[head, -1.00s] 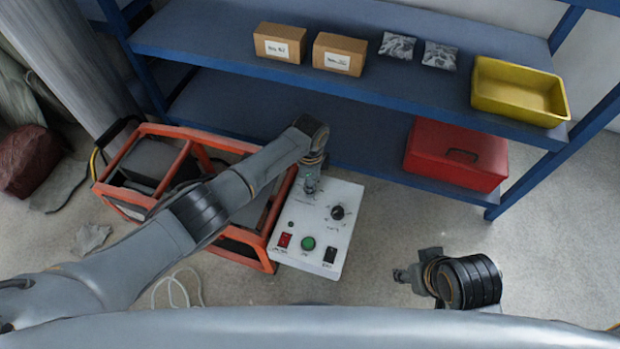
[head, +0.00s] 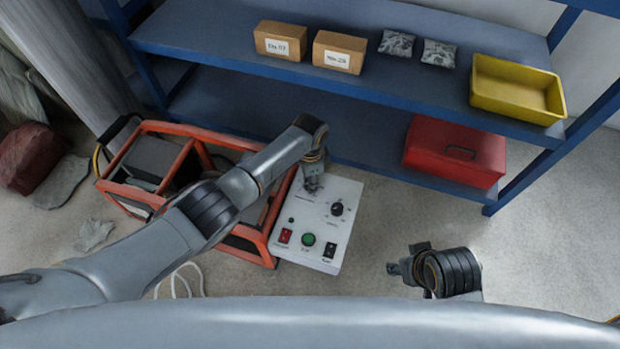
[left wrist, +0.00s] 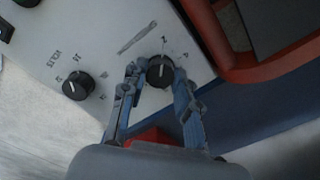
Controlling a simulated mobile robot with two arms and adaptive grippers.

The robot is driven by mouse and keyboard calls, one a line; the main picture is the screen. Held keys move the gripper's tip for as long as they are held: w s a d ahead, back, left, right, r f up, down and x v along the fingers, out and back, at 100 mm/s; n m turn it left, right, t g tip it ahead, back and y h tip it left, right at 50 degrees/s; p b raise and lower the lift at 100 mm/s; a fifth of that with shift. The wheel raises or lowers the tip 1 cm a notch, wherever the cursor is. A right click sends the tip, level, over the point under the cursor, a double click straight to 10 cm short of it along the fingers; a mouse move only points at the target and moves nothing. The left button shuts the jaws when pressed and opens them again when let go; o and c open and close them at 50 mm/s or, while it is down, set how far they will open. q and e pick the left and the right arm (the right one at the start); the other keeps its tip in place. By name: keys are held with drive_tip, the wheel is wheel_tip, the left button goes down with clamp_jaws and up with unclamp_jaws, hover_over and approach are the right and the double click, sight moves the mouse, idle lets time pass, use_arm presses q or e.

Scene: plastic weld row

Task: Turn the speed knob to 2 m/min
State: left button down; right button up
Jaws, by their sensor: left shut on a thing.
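The white control panel (head: 345,190) stands in front of the orange frame. In the head view my left gripper (head: 312,186) points down at the panel's far left part and hides the knob there. In the left wrist view that black knob (left wrist: 160,71) sits between the fingertips of my left gripper (left wrist: 158,76), which is shut on it. Its white mark points roughly up, toward a small numeral I cannot read surely. A second black knob (left wrist: 77,85) with its own scale is apart from the fingers; it also shows in the head view (head: 337,209). My right gripper (head: 396,268) is off the panel, low right; its fingers are too small to judge.
The panel also has a red switch (head: 285,236), a green button (head: 308,239) and a black switch (head: 329,250). The orange frame (head: 270,245) is close on the left. A blue shelf (head: 240,50) with boxes, a yellow bin (head: 515,103) and a red toolbox (head: 455,150) stands behind.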

use_arm(q)
drive_tip(key=c, duration=1)
unclamp_jaws()
drive_tip(key=shift+r, duration=0.15)
wheel_tip(320, 180, up, 12)
drive_tip(key=shift+f, duration=0.2)
